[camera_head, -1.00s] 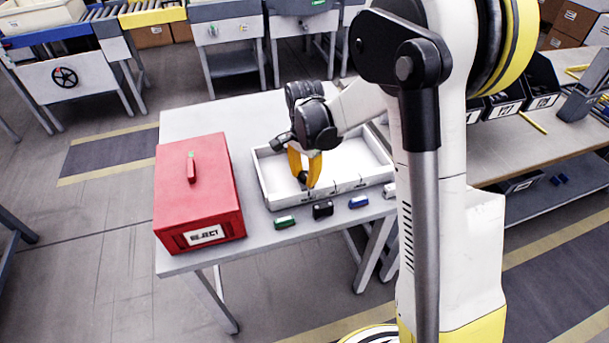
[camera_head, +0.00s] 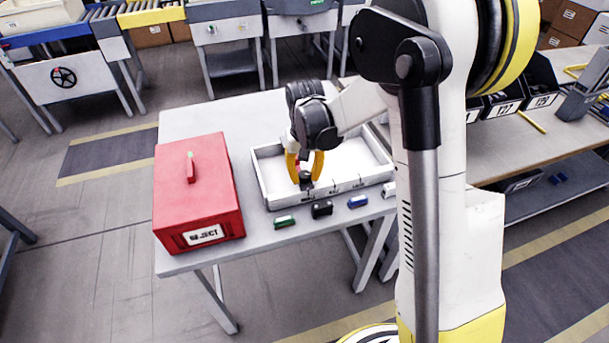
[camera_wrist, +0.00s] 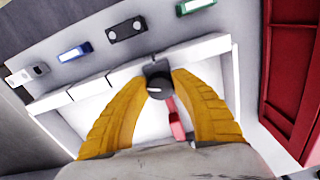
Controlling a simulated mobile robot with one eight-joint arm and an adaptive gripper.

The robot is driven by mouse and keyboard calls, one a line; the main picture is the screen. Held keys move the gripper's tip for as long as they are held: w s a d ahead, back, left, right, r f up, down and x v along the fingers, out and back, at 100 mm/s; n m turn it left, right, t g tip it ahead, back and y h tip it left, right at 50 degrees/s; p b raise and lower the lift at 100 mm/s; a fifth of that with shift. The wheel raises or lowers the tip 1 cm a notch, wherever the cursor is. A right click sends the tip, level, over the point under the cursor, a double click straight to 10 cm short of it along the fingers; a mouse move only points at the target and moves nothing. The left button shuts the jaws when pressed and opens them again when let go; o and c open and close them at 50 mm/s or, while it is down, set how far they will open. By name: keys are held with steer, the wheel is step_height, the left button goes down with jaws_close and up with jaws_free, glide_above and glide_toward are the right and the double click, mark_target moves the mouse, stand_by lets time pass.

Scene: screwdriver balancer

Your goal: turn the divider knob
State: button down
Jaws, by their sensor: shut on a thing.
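The divider knob (camera_wrist: 158,84) is a dark round knob with a pale mark on its face, at the front wall of the white tray. My gripper (camera_wrist: 159,80) has its yellow fingertips on either side of the knob, closed on it. In the head view my gripper (camera_head: 306,180) points down at the tray's front edge, and the dark knob (camera_head: 306,184) shows between the fingertips. The white tray (camera_head: 268,187) stands on the table. A red piece (camera_wrist: 176,122) lies inside it, just behind the knob in the wrist view.
A red REJECT box (camera_head: 196,192) stands left of the tray. In front of the tray lie a green block (camera_head: 284,222), a black block (camera_head: 322,209) and a blue block (camera_head: 358,201), with a white one (camera_head: 389,189) farther right. The table's (camera_head: 215,112) back left is clear.

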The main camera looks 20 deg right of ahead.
mark_target(306, 174)
steer(key=n, duration=0.3)
steer(key=shift+n, duration=0.3)
steer(key=shift+d+n, duration=0.1)
steer(key=shift+n, duration=1.8)
steer(key=c, duration=1)
jaws_free()
steer(key=shift+c, duration=0.2)
steer(key=shift+r, duration=0.1)
step_height(306, 174, up, 12)
